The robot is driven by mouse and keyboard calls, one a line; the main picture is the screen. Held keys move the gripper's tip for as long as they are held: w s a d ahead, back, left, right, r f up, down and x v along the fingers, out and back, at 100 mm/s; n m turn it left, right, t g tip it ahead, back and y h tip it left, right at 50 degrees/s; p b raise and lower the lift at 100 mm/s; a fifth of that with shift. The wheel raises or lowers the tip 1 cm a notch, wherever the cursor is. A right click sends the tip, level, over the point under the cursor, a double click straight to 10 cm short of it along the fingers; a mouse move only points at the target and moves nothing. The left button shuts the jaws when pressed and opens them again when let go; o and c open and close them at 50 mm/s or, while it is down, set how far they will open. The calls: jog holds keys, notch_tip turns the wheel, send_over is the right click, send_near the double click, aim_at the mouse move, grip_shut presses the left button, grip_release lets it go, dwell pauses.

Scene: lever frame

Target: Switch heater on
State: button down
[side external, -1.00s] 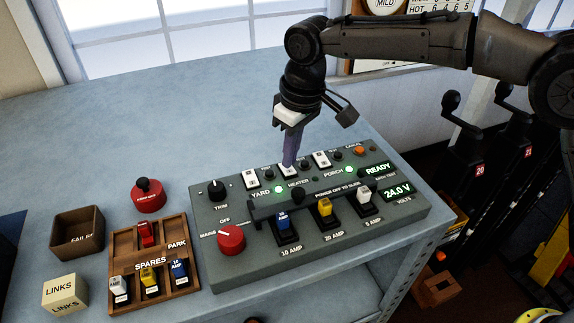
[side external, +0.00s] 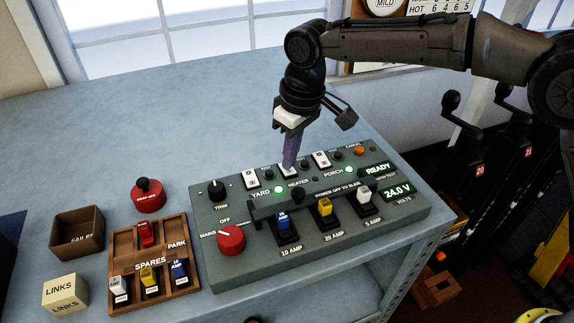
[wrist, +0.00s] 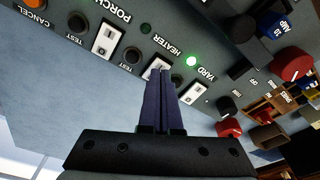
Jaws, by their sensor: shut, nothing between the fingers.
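The grey control panel (side external: 232,275) lies on the bench with a row of white rocker switches along its back. The heater switch (side external: 287,172) is the middle one, between the yard switch (side external: 251,180) and the porch switch (side external: 321,160). My gripper (side external: 289,164) is shut and empty, pointing down with its tips at the heater switch. In the wrist view the fingers (wrist: 160,76) cover most of that switch, so its tilt and any contact are hidden. The yard lamp (side external: 279,190) and porch lamp (side external: 349,169) glow green; the lamp by the heater label looks dark.
A red mains knob (side external: 231,240), a trim knob (side external: 216,190) and blue, yellow and white fuses are on the panel. Displays read READY and 24.0 V. The bench behind is clear.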

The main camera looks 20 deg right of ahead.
aim_at(290, 171)
jog(key=shift+f, duration=0.6)
dwell(0.3)
jog(key=shift+r, duration=3.5)
